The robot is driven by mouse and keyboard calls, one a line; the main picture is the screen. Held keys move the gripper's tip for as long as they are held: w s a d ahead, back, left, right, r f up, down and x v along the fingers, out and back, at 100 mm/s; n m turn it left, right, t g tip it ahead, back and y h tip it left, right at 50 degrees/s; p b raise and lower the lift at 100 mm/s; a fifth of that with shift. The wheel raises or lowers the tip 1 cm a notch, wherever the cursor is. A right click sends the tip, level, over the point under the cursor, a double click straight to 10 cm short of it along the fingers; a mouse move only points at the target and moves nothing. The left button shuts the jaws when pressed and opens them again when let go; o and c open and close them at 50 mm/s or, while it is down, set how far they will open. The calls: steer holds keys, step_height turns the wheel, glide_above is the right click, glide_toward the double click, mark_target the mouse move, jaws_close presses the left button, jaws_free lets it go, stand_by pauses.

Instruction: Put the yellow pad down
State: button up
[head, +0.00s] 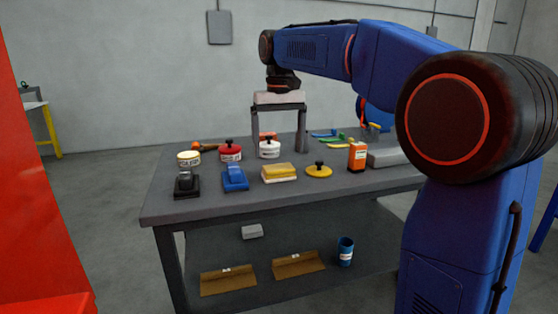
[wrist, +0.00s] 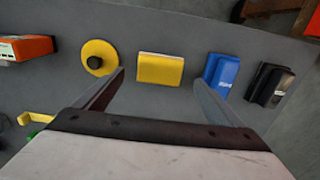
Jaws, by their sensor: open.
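Two yellow things lie on the grey workbench (head: 160,205), and I cannot tell for sure which one is the pad. One is a yellow rectangular block (head: 279,172) on a paler base, the other a round yellow disc (head: 319,171) with a black knob. My gripper (head: 278,150) is open and empty, pointing down over the bench behind the block. In the wrist view, the yellow block (wrist: 160,68) shows between and just beyond my fingertips (wrist: 158,78). The yellow disc (wrist: 99,58) is left of it, near the left finger. Both yellow things rest flat, apart from my fingers.
A blue block (head: 235,179) and a black block (head: 187,185) stand left of the yellow block. Red (head: 231,152) and white (head: 269,149) knobbed discs and a yellow-topped tin (head: 189,158) sit behind. An orange box (head: 357,156) is at the right. The bench's front strip is clear.

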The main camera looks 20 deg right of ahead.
mark_target(279, 167)
steer(key=shift+r, duration=2.5)
steer(key=s+d+f+t, duration=0.2)
steer(key=s+d+f, duration=0.1)
steer(key=s+f, duration=1.1)
steer(key=s+d+f+t, duration=0.2)
steer(key=s+d+f, duration=0.2)
steer(key=s+f, duration=1)
steer(key=s, duration=0.5)
steer(key=shift+t, duration=0.4)
steer(key=shift+r, duration=0.1)
